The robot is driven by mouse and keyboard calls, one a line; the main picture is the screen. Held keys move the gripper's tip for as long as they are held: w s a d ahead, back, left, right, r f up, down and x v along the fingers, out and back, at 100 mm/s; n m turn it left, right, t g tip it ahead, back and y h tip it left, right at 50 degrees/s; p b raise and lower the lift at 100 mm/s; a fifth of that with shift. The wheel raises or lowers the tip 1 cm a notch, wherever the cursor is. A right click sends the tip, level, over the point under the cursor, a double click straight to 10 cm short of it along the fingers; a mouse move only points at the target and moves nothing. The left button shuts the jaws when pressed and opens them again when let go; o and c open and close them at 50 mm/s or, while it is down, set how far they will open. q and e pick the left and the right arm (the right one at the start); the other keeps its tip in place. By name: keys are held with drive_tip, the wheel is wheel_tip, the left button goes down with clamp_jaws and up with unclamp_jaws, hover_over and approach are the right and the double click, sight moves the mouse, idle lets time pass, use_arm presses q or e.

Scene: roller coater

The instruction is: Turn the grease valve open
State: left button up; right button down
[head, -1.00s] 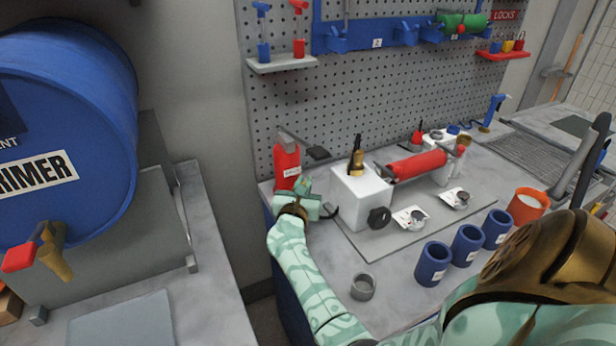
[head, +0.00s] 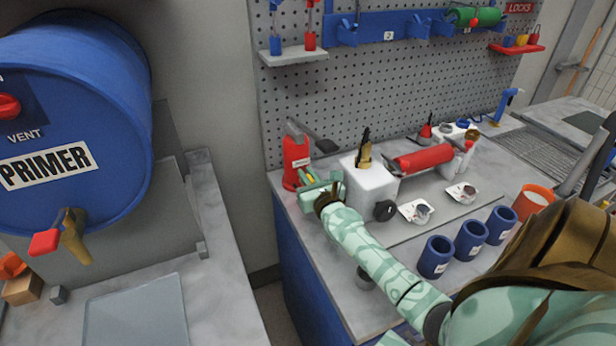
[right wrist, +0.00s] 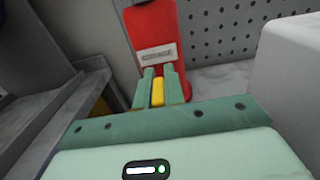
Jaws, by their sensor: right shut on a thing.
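My right gripper (head: 311,178) is in front of a red upright body (head: 295,153) with a grey lever on top, at the left end of the bench. In the right wrist view the two green fingers (right wrist: 158,88) are shut on a small yellow handle (right wrist: 158,93). The red body (right wrist: 155,40) stands just behind them; its white label is too small to read. I cannot tell from the frames whether the yellow handle is the grease valve. A brass fitting with a black top (head: 364,153) stands on a white block nearby. My left gripper is out of view.
Right of my gripper is the white block (head: 370,184) with a black knob (head: 385,210) and red roller (head: 424,157). Several blue cups (head: 436,257) and an orange cup (head: 533,202) stand on the bench. A blue primer drum (head: 75,110) is at the left. A pegboard (head: 330,100) stands behind.

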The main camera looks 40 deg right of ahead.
drive_tip(key=shift+r, duration=0.1)
idle(0.3)
drive_tip(key=c, duration=1.5)
unclamp_jaws()
drive_tip(key=shift+r, duration=0.25)
wheel_tip(320, 180, up, 3)
drive_tip(key=p, duration=0.3)
drive_tip(key=s+a+r+p, duration=0.2)
drive_tip(key=s+a+r, duration=0.1)
drive_tip(key=s+a+r+p, duration=0.3)
drive_tip(key=s, duration=0.1)
drive_tip(key=s+a+r+p, duration=0.3)
drive_tip(key=shift+s+r, duration=0.2)
drive_tip(key=shift+s, duration=0.2)
